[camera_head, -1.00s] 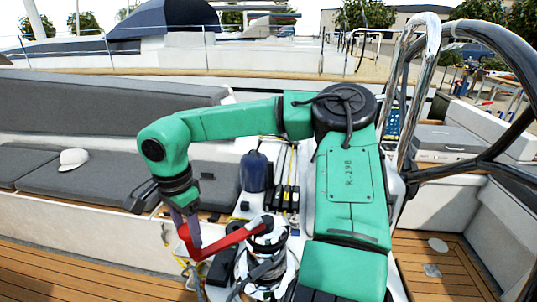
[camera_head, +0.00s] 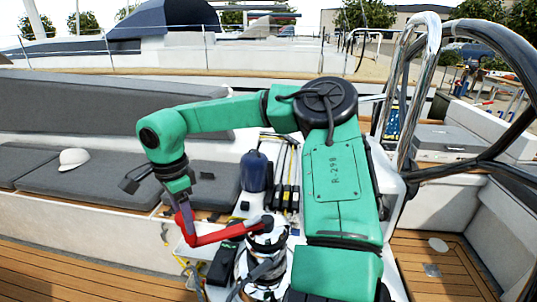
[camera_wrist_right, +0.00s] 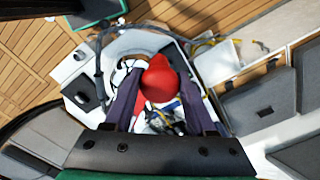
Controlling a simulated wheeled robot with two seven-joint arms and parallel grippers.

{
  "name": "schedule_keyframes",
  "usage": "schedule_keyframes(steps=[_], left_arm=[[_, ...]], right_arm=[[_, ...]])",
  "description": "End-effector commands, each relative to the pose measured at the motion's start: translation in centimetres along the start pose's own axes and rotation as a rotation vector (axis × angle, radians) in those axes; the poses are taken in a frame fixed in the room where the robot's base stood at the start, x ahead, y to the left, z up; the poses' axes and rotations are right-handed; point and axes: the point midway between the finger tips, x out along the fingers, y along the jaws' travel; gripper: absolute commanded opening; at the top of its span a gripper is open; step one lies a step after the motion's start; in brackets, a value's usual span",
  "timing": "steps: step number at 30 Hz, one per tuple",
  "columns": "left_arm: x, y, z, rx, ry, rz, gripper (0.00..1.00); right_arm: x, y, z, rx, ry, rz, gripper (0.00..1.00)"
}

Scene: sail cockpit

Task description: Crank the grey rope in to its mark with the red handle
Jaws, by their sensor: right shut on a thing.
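The red handle (camera_head: 222,234) sits on top of the silver winch (camera_head: 266,246) and points left from it in the head view. My right gripper (camera_head: 184,222) comes down from above and is shut on the grip at the handle's outer end. In the right wrist view the red grip (camera_wrist_right: 160,80) shows between the two fingers (camera_wrist_right: 158,92). Grey rope (camera_head: 262,272) is wrapped around the winch drum. I cannot make out a mark on the rope. My left gripper is not in view.
A dark blue bottle-like object (camera_head: 254,172) and a row of black clutches (camera_head: 285,196) stand behind the winch. A white cap (camera_head: 73,159) lies on the grey seat cushion (camera_head: 105,184). A steel rail (camera_head: 405,95) and black wheel rim (camera_head: 505,140) rise at the right.

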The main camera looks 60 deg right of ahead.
Motion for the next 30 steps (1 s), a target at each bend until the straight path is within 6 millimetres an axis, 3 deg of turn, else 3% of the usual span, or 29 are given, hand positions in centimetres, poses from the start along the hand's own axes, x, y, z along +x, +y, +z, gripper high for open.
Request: schedule_keyframes(steps=[11, 12, 14, 15, 21, 22, 23, 30], left_arm=[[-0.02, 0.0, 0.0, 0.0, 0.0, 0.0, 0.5], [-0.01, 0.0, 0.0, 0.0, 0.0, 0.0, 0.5], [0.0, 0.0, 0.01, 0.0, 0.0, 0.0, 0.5], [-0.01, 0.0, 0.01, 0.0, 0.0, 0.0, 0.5], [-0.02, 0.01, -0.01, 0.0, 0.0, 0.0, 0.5], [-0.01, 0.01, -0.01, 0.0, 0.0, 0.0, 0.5], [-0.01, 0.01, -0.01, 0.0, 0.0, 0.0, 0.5], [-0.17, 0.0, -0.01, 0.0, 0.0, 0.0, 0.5]], right_arm=[[0.24, -0.74, -0.54, 0.037, 0.006, 0.002, 0.0], [0.24, -0.81, -0.56, 0.041, 0.005, 0.002, 0.64], [0.21, -0.77, -0.51, 0.04, 0.004, 0.001, 0.87], [0.19, -0.76, -0.49, 0.04, 0.003, 0.001, 0.91], [0.1, -0.75, -0.42, 0.04, 0.001, 0.001, 0.91], [0.15, -0.75, -0.41, 0.04, 0.0, 0.001, 0.99], [0.14, -0.74, -0.4, 0.04, 0.0, 0.001, 1.0], [-0.1, -0.75, -0.38, 0.04, -0.001, 0.001, 1.0]])
